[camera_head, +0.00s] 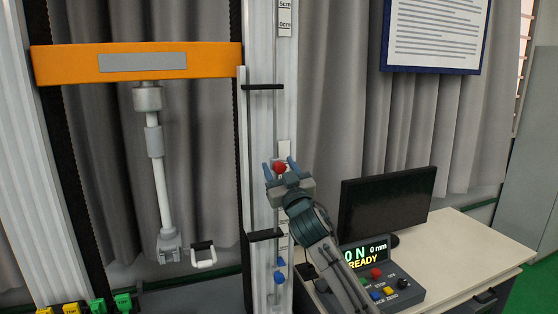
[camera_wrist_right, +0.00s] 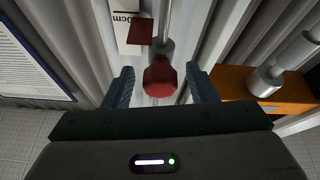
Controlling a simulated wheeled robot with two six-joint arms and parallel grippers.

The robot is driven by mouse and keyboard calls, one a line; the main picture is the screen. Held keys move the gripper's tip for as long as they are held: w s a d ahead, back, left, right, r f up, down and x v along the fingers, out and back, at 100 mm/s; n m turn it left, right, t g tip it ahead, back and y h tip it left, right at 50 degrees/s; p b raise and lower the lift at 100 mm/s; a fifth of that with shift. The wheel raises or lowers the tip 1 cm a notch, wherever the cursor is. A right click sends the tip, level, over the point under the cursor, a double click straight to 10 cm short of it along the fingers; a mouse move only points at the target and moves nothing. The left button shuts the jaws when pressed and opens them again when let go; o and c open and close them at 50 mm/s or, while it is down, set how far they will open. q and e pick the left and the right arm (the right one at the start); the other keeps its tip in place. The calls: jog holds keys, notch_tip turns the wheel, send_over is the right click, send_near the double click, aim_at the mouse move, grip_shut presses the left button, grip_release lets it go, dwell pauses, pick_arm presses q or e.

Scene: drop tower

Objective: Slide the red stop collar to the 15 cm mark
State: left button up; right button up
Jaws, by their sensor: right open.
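The red stop collar shows as a red knob (camera_head: 280,168) on a rod along the pale upright column in the head view. In the right wrist view the red knob (camera_wrist_right: 160,77) faces me, with a flat red pointer (camera_wrist_right: 140,32) beside it near a white scale label (camera_wrist_right: 128,18). Only "0cm" of that label is legible. My right gripper (camera_head: 280,163) is open around the knob. In the wrist view its fingers (camera_wrist_right: 162,87) stand on both sides of the knob with gaps. My left gripper is not in view.
A blue collar (camera_head: 280,277) sits lower on the column. Black brackets (camera_head: 262,86) stick out from the side rail above and below. An orange crosshead (camera_head: 130,63) with a hanging clamp is at the left. A monitor (camera_head: 385,205) and control box (camera_head: 385,288) stand on the right desk.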

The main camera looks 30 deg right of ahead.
jog(key=shift+w, duration=0.2)
grip_shut()
notch_tip(320, 180, down, 5)
jog(key=b, duration=0.4)
jog(key=shift+b, duration=0.3)
grip_release()
jog(key=shift+r, duration=0.1)
jog(key=shift+s, duration=0.1)
